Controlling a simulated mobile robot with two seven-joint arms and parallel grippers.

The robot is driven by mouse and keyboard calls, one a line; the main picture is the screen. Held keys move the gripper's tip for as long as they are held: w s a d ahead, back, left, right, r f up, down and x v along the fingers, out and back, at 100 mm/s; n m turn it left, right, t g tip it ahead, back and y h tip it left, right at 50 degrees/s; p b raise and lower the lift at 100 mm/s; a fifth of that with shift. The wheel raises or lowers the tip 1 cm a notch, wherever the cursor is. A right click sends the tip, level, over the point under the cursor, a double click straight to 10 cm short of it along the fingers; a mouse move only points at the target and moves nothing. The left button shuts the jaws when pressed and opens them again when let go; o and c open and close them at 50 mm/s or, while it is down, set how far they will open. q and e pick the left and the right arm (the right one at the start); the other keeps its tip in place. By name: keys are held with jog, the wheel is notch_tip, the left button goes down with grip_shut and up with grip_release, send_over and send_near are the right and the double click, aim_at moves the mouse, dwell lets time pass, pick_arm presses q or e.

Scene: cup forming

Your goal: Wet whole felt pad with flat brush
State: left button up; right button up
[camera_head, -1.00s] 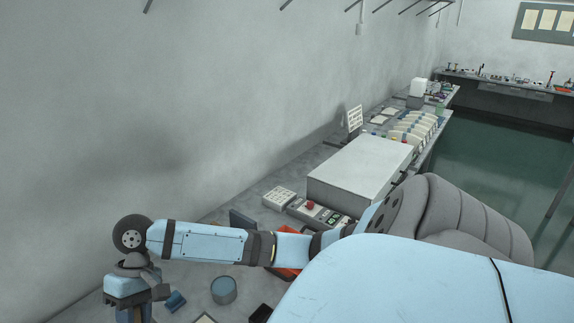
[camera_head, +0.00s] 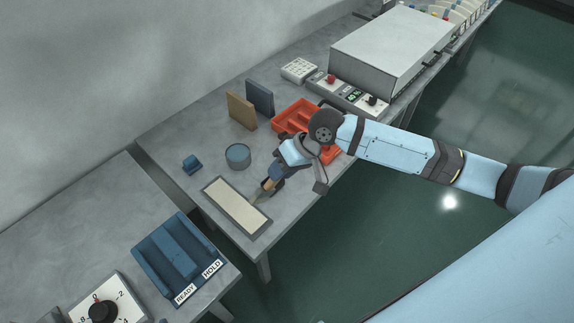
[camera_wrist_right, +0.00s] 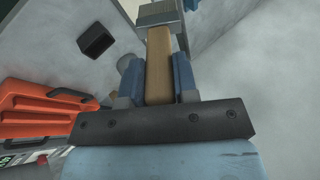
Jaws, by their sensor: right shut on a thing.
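The felt pad (camera_head: 232,205) is a cream strip in a dark frame, lying flat on the grey table. My right gripper (camera_head: 272,185) is shut on the flat brush, by its wooden handle (camera_wrist_right: 158,65). In the head view the brush (camera_head: 262,192) points down and left at the right side of the pad. I cannot tell whether its tip touches the pad. In the right wrist view the brush's grey metal band (camera_wrist_right: 158,13) shows at the top; the bristles are out of sight. A round blue-grey pot (camera_head: 237,155) stands behind the pad. My left gripper is not in view.
A small blue block (camera_head: 192,164) sits left of the pot. Two upright boards (camera_head: 242,111) and an orange tray (camera_head: 292,116) stand behind. A blue fixture marked READY and HOLD (camera_head: 178,262) is on the nearer left table, across a gap.

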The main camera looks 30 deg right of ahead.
jog(key=shift+a+f+b, duration=0.1)
jog(key=shift+f+b, duration=0.25)
jog(key=shift+f, duration=0.3)
pick_arm(q)
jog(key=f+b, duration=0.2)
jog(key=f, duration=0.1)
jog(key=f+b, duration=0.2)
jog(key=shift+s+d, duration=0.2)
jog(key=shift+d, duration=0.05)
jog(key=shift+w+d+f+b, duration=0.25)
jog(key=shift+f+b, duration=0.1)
jog(key=shift+b, duration=0.2)
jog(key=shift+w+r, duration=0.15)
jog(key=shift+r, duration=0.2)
pick_arm(e)
jog(key=shift+f, duration=2.15)
